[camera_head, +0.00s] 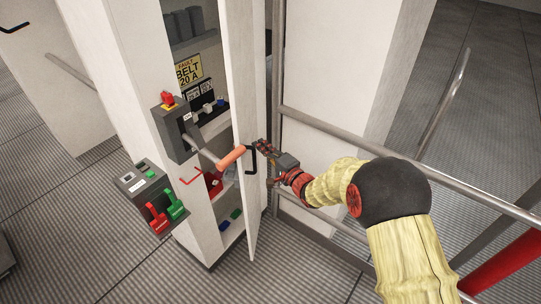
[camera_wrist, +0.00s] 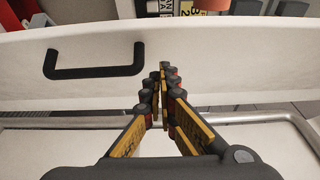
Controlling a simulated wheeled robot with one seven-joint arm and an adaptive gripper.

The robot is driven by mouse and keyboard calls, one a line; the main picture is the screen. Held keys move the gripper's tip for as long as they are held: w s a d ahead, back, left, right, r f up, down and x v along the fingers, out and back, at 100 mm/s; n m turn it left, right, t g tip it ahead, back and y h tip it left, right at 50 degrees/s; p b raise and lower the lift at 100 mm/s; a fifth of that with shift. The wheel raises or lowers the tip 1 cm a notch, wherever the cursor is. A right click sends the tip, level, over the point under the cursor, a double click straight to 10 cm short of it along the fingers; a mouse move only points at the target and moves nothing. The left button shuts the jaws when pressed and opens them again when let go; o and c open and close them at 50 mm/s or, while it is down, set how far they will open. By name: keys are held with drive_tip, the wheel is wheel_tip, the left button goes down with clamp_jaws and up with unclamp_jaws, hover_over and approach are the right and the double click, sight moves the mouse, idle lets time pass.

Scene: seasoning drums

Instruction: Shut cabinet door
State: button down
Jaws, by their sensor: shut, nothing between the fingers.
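The white cabinet door (camera_head: 241,60) stands open, seen nearly edge-on in the head view. Its face (camera_wrist: 60,92) spans the wrist view. A black bar handle (camera_head: 253,160) sits on the door; in the wrist view the handle (camera_wrist: 94,72) is left of my fingers. My gripper (camera_head: 262,145) is shut and empty, its fingertips close to the door's outer face beside the handle. In the wrist view the fingertips (camera_wrist: 164,70) point at the door; I cannot tell whether they touch it. The cabinet (camera_head: 138,90) shows its shelves and contents through the opening.
An orange-gripped lever (camera_head: 230,157) on a grey switch box (camera_head: 175,130) juts across the opening near the door's edge. A control box (camera_head: 150,197) with red and green levers stands to the left. Metal rails (camera_head: 330,128) run right of the door, beneath my arm.

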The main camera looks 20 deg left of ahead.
sight(237, 146)
drive_tip(key=shift+s+a, duration=0.2)
drive_tip(key=shift+a, duration=0.65)
drive_tip(key=shift+s+a, duration=0.2)
drive_tip(key=shift+a, duration=0.6)
drive_tip(key=a, duration=0.2)
drive_tip(key=s+a+b, duration=0.1)
drive_tip(key=a, duration=0.1)
drive_tip(key=shift+a, duration=0.4)
drive_tip(key=shift+d, duration=0.15)
